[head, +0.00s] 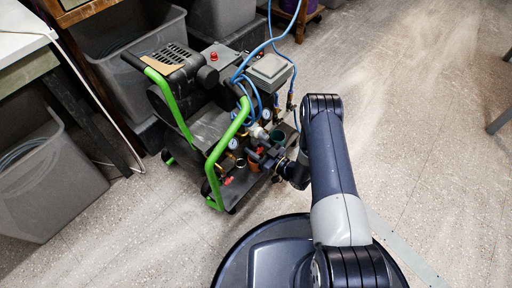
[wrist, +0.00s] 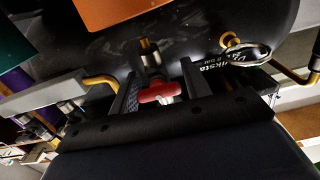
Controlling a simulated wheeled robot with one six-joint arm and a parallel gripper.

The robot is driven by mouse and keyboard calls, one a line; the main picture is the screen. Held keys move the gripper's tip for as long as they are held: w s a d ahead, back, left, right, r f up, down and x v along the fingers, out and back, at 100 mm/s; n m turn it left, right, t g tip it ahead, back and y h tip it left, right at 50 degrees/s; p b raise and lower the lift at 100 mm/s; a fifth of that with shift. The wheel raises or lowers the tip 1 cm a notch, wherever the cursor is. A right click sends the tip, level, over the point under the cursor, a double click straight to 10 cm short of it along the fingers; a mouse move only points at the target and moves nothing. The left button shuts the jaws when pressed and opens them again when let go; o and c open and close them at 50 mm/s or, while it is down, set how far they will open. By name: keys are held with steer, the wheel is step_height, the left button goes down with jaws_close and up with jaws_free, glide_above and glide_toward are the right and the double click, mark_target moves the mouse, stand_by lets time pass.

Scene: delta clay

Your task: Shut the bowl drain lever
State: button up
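The bowl drain lever (wrist: 160,92) is a small red handle on a brass fitting below the dark, rounded body of the compressor. In the wrist view it lies roughly crosswise between the two fingers of my gripper (wrist: 159,86). The fingers are apart, one to each side of the lever; I cannot tell whether either touches it. In the head view my gripper (head: 264,158) is at the near right side of the compressor (head: 205,115), low among its gauges and fittings. The lever cannot be made out clearly there.
Green tubular handles (head: 217,150) frame the compressor, and a blue hose (head: 265,45) runs upward from it. Brass pipes (wrist: 100,79) lie close beside my fingers. A grey bin (head: 45,185) stands at the left. The floor at right is mostly clear.

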steer(key=shift+o, duration=1.2)
steer(key=p+v, duration=0.3)
steer(key=v, duration=0.7)
steer(key=shift+s+d, duration=0.3)
steer(key=b+x, duration=0.3)
steer(key=x, duration=0.7)
steer(key=shift+w+a+f, duration=0.1)
steer(key=shift+w+a, duration=0.15)
steer(key=shift+a, duration=0.05)
steer(key=shift+w, duration=0.1)
steer(key=shift+n, duration=0.5)
